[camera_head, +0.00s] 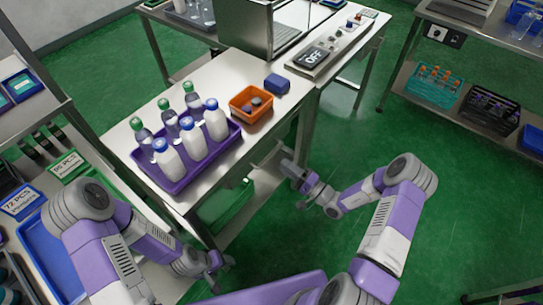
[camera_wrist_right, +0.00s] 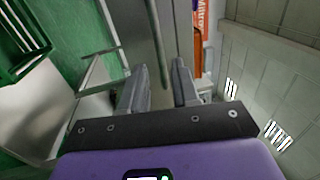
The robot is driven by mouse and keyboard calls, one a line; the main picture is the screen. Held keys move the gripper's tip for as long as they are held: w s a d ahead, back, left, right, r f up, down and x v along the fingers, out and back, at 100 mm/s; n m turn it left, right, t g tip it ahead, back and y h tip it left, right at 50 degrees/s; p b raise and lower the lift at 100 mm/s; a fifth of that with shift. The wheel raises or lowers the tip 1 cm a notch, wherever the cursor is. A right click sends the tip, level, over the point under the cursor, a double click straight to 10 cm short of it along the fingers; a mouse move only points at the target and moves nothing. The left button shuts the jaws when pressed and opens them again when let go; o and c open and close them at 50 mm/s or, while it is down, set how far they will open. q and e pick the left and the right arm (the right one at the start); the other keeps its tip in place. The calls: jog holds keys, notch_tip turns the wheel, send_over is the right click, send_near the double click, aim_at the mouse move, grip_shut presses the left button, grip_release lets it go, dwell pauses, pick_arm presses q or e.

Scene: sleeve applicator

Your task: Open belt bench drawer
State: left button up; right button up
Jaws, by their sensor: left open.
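My left gripper (camera_head: 222,262) is open and low, in front of the bench's near end.
Shelves with bins stand at left, a rack with a teal basket (camera_head: 435,86) at right.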

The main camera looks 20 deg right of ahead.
aim_at(271, 155)
jog(key=b+x, duration=0.1)
jog(key=x, duration=0.6)
jog(key=shift+a, duration=0.1)
jog(key=shift+c, duration=0.3)
grip_shut()
